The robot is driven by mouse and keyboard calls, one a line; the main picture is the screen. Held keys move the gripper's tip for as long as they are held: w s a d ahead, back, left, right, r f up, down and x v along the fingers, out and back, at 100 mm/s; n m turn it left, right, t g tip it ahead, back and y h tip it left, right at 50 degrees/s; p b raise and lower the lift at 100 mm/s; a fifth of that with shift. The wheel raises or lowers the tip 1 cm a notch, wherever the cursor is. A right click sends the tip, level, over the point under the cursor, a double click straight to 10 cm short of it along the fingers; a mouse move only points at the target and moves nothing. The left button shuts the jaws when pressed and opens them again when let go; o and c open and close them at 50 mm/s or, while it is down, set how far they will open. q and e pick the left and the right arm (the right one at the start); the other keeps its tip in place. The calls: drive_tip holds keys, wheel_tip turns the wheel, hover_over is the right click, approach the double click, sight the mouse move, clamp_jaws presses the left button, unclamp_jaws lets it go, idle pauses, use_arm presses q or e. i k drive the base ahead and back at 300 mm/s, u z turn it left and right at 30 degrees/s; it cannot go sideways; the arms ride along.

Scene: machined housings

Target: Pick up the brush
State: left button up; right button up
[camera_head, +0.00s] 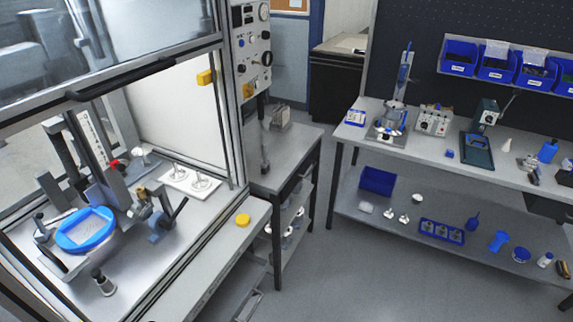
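I cannot pick out the brush with certainty. A small dark and tan object (562,269) at the right end of the lower shelf could be it, but it is too small to tell. It lies near the shelf's front edge, close to a small white bottle (545,260). Neither of my grippers shows in the head view.
An enclosure at left holds a fixture with a blue ring (66,244). A yellow round object (243,220) lies on its front ledge. A grey table (290,148) stands mid-view. The workbench (352,138) at right carries tools, with blue bins (459,66) above. The floor (350,275) between is clear.

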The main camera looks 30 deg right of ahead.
sight(265, 167)
drive_tip(key=z, duration=1.95)
drive_tip(key=i, duration=3.4)
drive_tip(key=u, duration=4.15)
